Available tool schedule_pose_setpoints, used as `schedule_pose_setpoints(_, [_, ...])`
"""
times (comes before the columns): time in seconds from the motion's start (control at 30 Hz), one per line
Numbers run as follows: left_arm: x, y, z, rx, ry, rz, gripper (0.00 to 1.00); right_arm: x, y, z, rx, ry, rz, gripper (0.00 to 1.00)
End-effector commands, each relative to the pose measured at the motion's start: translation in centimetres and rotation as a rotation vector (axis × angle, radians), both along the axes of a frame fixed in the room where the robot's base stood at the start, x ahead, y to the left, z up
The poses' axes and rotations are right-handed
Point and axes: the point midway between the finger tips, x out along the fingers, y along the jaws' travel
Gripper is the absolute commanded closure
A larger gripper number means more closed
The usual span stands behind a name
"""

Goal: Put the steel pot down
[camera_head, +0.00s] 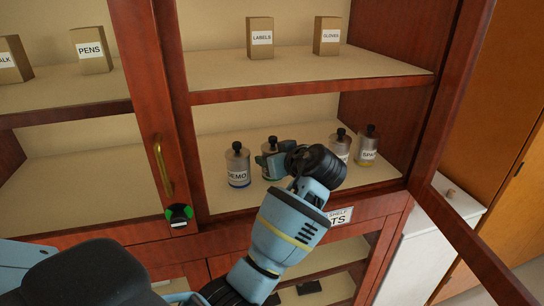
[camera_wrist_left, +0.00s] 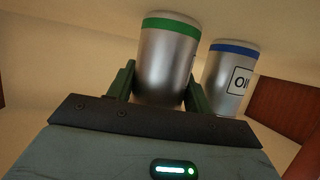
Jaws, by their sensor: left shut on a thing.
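The steel pot (camera_wrist_left: 166,62), a silver cylinder with a green band, is between the fingers of my left gripper (camera_wrist_left: 158,90) in the wrist view, which looks upside down. In the head view the pot (camera_head: 267,150) is upright in the lower cabinet bay, mostly hidden behind my left gripper (camera_head: 276,162), which is shut on it. Its base looks about level with its neighbours; I cannot tell whether it touches the shelf. My right gripper is not in view.
A DEMO pot (camera_head: 238,166) with a blue band stands close left. Two more pots, one unclear (camera_head: 341,148) and one labelled SPA (camera_head: 367,147), stand right. LABELS (camera_head: 260,38) and GLOVES (camera_head: 327,36) boxes sit above. The open door (camera_head: 470,245) hangs right.

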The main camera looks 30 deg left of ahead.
Motion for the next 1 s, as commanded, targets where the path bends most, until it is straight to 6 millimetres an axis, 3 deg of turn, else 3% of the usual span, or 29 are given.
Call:
schedule_pose_setpoints(0.23, [0.0, 0.0, -0.2, 0.001, -0.002, -0.001, 0.81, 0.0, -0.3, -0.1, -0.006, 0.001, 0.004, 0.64])
schedule_pose_setpoints(0.27, [0.0, 0.0, -0.2, 0.000, 0.000, -0.001, 0.47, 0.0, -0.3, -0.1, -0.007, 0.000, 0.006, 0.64])
schedule_pose_setpoints(0.4, [0.0, 0.0, -0.2, 0.001, -0.001, -0.001, 0.28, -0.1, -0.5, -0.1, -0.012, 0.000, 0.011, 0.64])
schedule_pose_setpoints(0.77, [0.0, 0.0, 0.2, 0.001, -0.002, -0.001, 0.27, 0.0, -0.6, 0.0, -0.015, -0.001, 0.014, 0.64])
schedule_pose_setpoints(1.0, [-1.3, -2.9, 1.4, -0.002, -0.003, -0.003, 0.27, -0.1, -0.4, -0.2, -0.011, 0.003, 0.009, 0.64])
